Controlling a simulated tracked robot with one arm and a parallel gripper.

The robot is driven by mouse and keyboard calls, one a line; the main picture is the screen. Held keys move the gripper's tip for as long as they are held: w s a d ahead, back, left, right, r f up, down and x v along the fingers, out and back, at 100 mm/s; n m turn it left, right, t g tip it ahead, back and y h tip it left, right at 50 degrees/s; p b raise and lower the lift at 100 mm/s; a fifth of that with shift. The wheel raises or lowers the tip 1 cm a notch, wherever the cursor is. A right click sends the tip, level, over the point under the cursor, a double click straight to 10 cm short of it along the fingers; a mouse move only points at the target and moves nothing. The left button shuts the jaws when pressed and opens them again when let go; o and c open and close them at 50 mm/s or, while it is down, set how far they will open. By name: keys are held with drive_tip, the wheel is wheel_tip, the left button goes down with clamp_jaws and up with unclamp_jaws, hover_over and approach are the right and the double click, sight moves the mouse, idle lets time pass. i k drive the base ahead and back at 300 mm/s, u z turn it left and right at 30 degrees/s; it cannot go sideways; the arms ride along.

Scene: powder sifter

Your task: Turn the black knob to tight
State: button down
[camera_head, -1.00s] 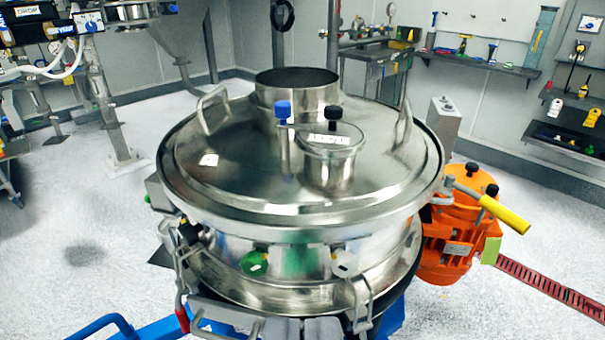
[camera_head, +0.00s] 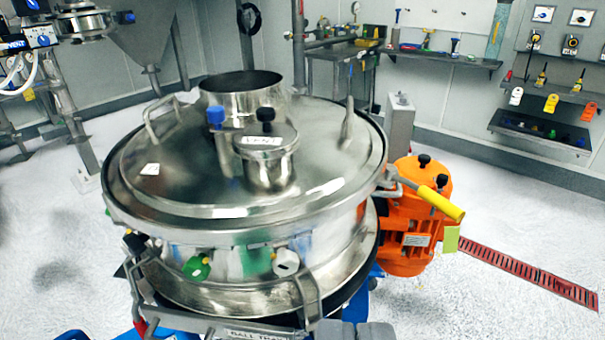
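A metal sifter (camera_head: 240,210) with a round lid stands in the middle of the view. A small black knob (camera_head: 265,115) stands on the short lid port labelled VENT (camera_head: 265,160), beside a blue knob (camera_head: 216,116) on its left. Two more black knobs (camera_head: 424,160) (camera_head: 442,180) sit on the orange motor (camera_head: 410,230) at the right. I cannot tell from the view whether any knob is tight. My gripper is not recognisable in the view, and nothing touches the knobs.
A yellow handle (camera_head: 441,202) sticks out to the right of the sifter. Lid handles rise around the port. Grey blocks (camera_head: 355,332), cut off by the bottom edge, are unclear. A red floor grating (camera_head: 530,272) lies at right. Shelves and a bench line the back wall.

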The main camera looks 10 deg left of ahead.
sight(134, 243)
drive_tip(key=z, duration=1.4)
drive_tip(key=k, duration=1.4)
drive_tip(key=u, duration=1.25)
drive_tip(key=i, duration=1)
drive_tip(key=u, duration=0.45)
